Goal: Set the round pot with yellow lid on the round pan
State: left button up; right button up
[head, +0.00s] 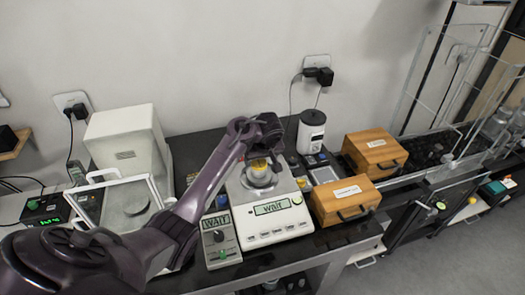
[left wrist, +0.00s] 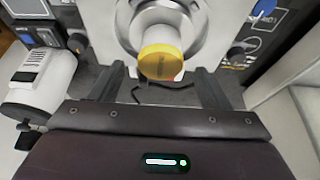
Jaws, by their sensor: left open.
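The round pot with yellow lid (head: 259,167) appears upright on the round pan (head: 246,181) of the white scale in the middle of the bench. The scale's display reads WAIT. In the left wrist view the yellow lid (left wrist: 160,64) faces me, with the pale pot body and the grey round pan (left wrist: 126,20) behind it. My left gripper (head: 266,146) reaches in over the back of the scale. Its fingers (left wrist: 160,78) are open, one to each side of the lid, with visible gaps. The pot's base is partly hidden. My right gripper is not in view.
A small grey control box (head: 219,240) also reading WAIT stands left of the scale. Two wooden boxes (head: 345,198) stand to the right, and a white canister (head: 311,133) behind. A glass-doored balance (head: 125,205) is on the left. My left arm crosses the bench.

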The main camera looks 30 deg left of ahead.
pick_arm(q)
jog(key=v, duration=0.8)
jog(key=shift+b, duration=0.45)
